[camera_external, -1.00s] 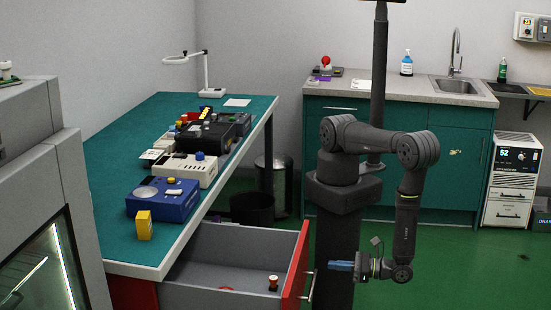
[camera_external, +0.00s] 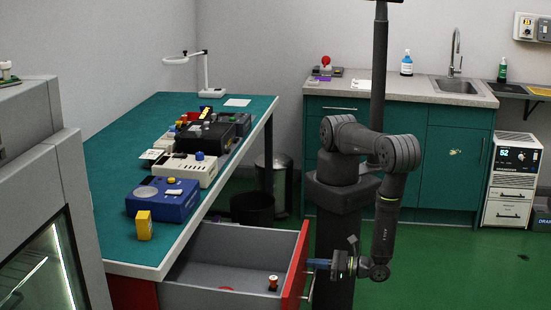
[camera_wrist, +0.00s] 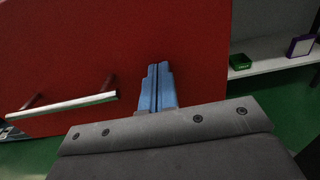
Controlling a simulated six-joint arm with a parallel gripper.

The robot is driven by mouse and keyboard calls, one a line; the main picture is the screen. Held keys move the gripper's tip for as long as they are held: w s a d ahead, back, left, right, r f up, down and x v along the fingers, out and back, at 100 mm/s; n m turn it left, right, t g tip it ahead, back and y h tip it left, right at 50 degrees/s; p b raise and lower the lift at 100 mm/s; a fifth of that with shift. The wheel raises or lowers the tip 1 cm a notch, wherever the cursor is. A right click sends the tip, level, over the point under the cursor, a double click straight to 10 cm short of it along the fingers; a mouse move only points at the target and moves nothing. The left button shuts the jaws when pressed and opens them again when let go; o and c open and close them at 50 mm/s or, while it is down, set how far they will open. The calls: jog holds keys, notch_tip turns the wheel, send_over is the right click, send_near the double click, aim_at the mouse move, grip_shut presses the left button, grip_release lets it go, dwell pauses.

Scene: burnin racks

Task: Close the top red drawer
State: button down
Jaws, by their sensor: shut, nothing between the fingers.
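The top red drawer (camera_external: 295,268) is pulled out from under the teal-topped bench. Its grey inside is open to view and holds a small red-topped item (camera_external: 273,283). My gripper (camera_external: 311,264) is shut and empty, with its blue fingers pointing at the outside of the drawer front. In the wrist view the blue fingertips (camera_wrist: 158,70) lie over the red front (camera_wrist: 120,50), to the right of the silver bar handle (camera_wrist: 68,106). The tips are at or very near the front; I cannot tell whether they touch it.
The teal bench (camera_external: 115,215) carries a blue device (camera_external: 165,207), a yellow box (camera_external: 144,226) and several other instruments. A black bin (camera_external: 252,209) stands behind the drawer. Green floor is clear to the right of my arm.

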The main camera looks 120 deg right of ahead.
jog(key=x, duration=3.4)
jog(key=shift+d+f, duration=0.15)
jog(key=shift+f, duration=0.05)
jog(key=shift+w+d+r, duration=0.1)
jog(key=shift+w+d, duration=0.25)
jog(key=shift+w, duration=0.15)
jog(key=shift+w, duration=0.1)
jog(key=v, duration=1.5)
jog(key=shift+d, duration=0.1)
jog(key=shift+w+d, duration=0.1)
jog(key=x, duration=1.3)
jog(key=shift+w+d, duration=0.25)
jog(key=c, duration=2.1)
grip_release()
